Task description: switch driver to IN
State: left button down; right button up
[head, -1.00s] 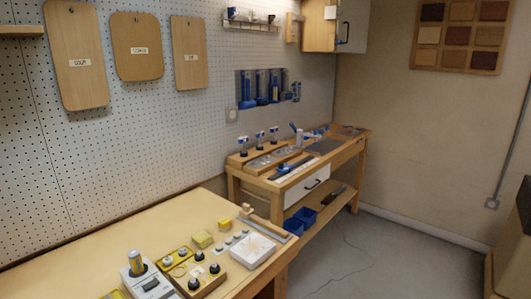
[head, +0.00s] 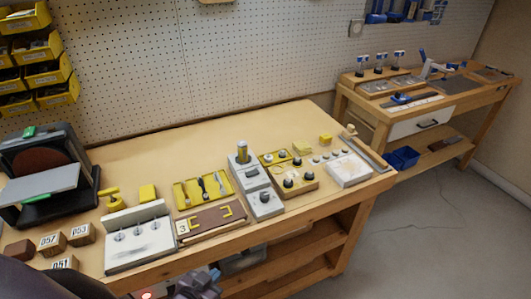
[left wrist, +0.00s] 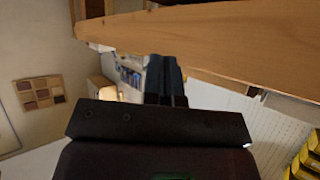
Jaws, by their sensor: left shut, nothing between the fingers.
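My left gripper (head: 200,284) is at the bottom of the head view, in front of the bench edge and apart from the device. In the left wrist view its dark fingers (left wrist: 165,78) are shut and empty, close to the wooden bench edge. My right gripper is not in view.
A wooden board with dark knobs (head: 298,187) is right of the device. A yellow tray (head: 180,193) and a white switch panel (head: 137,246) are to the left. A sander (head: 40,190) stands far left. The rear of the bench is clear.

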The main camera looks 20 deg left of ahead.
pick_arm(q)
jog(key=w+d+r+m+h+b, duration=0.1)
jog(key=w+d+r+m+h, duration=0.2)
jog(key=w+r, duration=0.65)
jog(key=w+d+r+m+t+h, duration=0.15)
jog(key=w+r+m, duration=0.35)
jog(key=w, duration=0.8)
jog(key=w+d+r+m+h+b, duration=0.1)
jog(key=w+d+r+m, duration=0.25)
jog(key=w+r, duration=0.65)
jog(key=w+a+r+m+g+y, duration=0.4)
jog(key=w+a+m+g, duration=0.15)
jog(key=w+a, duration=0.2)
jog(key=s+a+f+m+g+y, duration=0.1)
jog(key=s+a+f+m+g, duration=0.4)
jog(key=s+a+m+g, duration=0.1)
jog(key=s+m+g, duration=0.1)
jog(key=s+m, duration=0.1)
jog(key=shift+s+a+f+g, duration=0.15)
jog(key=shift+s+g, duration=0.2)
jog(key=shift+g, duration=0.05)
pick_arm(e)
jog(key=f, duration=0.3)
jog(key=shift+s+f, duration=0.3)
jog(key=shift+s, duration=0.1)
pick_arm(q)
jog(key=shift+y, duration=0.25)
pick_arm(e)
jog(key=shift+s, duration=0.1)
